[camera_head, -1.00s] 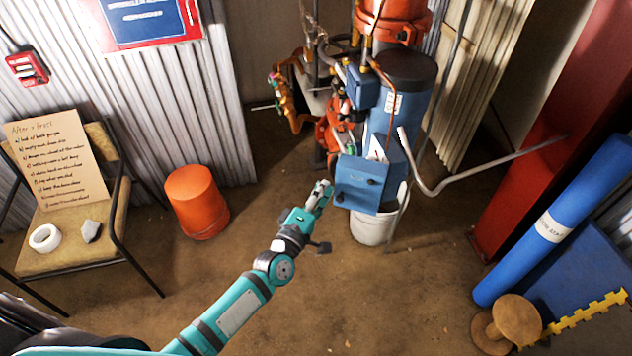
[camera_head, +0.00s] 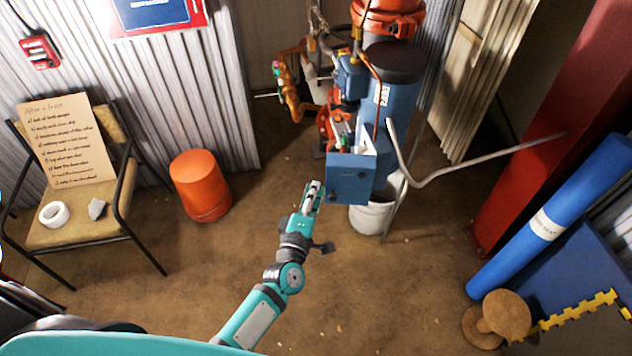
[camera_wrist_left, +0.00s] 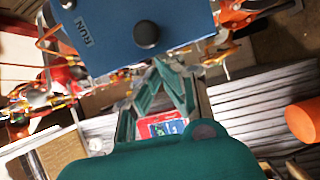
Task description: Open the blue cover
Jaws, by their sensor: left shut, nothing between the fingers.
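The blue cover (camera_head: 348,186) is a boxy panel with a dark knob, low on the front of the blue cylinder unit. In the left wrist view its blue face (camera_wrist_left: 112,42) fills the upper middle, tilted, with the word RUN and a black knob (camera_wrist_left: 147,34). I cannot tell whether the cover is ajar. My left gripper (camera_head: 319,186) is shut and empty, just left of the cover in the head view. In the left wrist view its fingertips (camera_wrist_left: 163,64) come together just below the panel's lower edge; contact is unclear. My right gripper is not in view.
A white bucket (camera_head: 370,218) stands under the unit. A bent grey pipe (camera_head: 480,165) sticks out to its right. An orange bucket (camera_head: 201,186) and a chair (camera_head: 75,232) stand left. The middle floor is clear.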

